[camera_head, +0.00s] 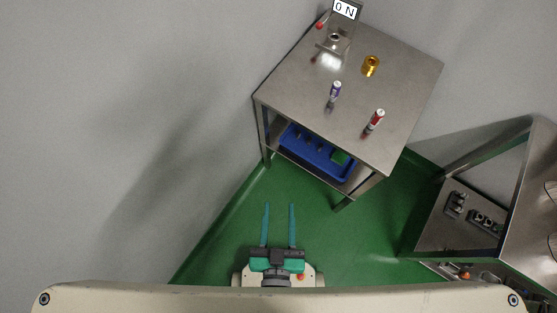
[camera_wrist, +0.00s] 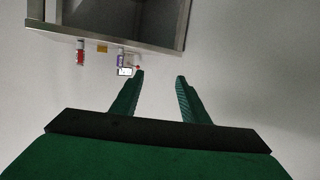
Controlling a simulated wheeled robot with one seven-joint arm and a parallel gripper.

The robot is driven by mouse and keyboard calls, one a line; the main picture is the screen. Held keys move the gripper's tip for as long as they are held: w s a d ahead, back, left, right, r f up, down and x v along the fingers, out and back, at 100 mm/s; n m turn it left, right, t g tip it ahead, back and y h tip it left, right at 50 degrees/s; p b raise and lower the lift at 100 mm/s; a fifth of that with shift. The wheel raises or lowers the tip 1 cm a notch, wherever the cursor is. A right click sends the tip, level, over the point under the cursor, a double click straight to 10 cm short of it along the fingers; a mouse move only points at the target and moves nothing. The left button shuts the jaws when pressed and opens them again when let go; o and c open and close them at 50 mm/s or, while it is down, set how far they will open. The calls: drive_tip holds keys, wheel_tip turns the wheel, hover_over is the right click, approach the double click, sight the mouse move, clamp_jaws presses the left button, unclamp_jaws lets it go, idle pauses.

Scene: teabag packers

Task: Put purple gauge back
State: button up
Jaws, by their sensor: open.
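The purple gauge (camera_head: 335,91) is a small cylinder with a white top, standing upright on the steel table (camera_head: 290,85) in the head view. In the wrist view the purple gauge (camera_wrist: 121,58) shows small, in a row with other items near the table edge. My gripper (camera_head: 279,206) is open and empty, over the green floor in front of the table and well apart from the gauge. Its two green fingers (camera_wrist: 160,76) are spread in the wrist view. A red gauge (camera_head: 377,119) stands on the table to the right of the purple one.
A blue tray (camera_head: 299,142) with dark items and a green piece sits on the lower shelf. Another steel bench (camera_head: 519,205) stands at right. Green floor (camera_head: 340,240) is clear between.

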drive_tip(key=s+r, duration=0.2)
drive_tip(key=s, duration=0.1)
drive_tip(key=shift+y, duration=0.3)
idle(1.1)
